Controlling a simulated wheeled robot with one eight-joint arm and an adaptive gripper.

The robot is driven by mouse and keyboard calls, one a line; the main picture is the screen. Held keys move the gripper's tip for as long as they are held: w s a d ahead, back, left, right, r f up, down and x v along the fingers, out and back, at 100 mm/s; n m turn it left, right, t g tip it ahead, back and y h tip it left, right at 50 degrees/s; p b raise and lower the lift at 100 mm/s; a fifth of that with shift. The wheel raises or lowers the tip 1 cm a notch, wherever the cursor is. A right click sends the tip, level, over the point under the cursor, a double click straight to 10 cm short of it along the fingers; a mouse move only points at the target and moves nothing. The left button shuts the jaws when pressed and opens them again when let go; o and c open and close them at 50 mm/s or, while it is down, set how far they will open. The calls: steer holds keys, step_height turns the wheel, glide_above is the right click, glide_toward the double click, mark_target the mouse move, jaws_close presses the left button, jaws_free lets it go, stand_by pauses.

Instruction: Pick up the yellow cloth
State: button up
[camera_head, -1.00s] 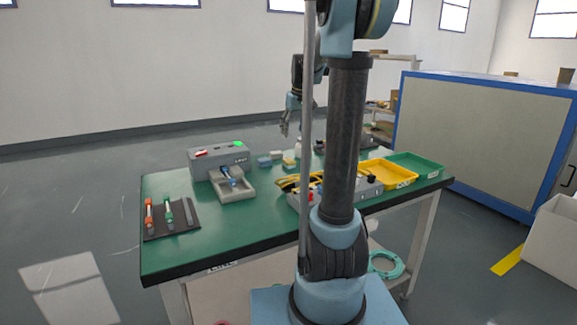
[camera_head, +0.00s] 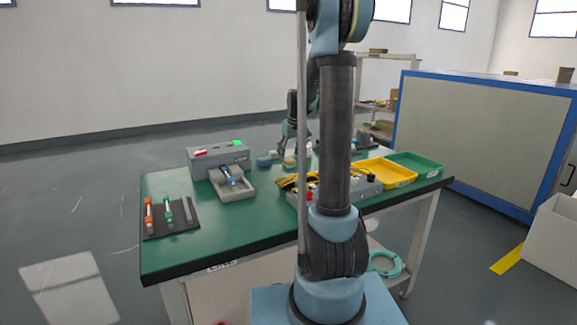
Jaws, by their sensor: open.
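The yellow cloth (camera_head: 290,161) is a small folded piece on the green table (camera_head: 185,253), near its far edge. It is small and partly covered by my gripper in this view. My gripper (camera_head: 284,158) points down at the cloth, with its fingertips just at or above it. It is open; I cannot tell whether the fingers touch the cloth.
A blue folded cloth (camera_head: 264,162) lies just left of the yellow one. A grey machine (camera_head: 215,162) stands further left, and a grey box with yellow cable (camera_head: 364,187) sits in front to the right. Yellow (camera_head: 386,176) and green (camera_head: 416,165) trays stand at right.

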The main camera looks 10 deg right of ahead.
mark_target(289, 159)
steer(key=shift+w+x, duration=0.2)
steer(key=shift+x, duration=1.65)
steer(key=shift+d, duration=0.1)
steer(key=c, duration=1)
steer(key=shift+r, duration=0.15)
steer(key=shift+c, duration=0.2)
step_height(289, 159, up, 10)
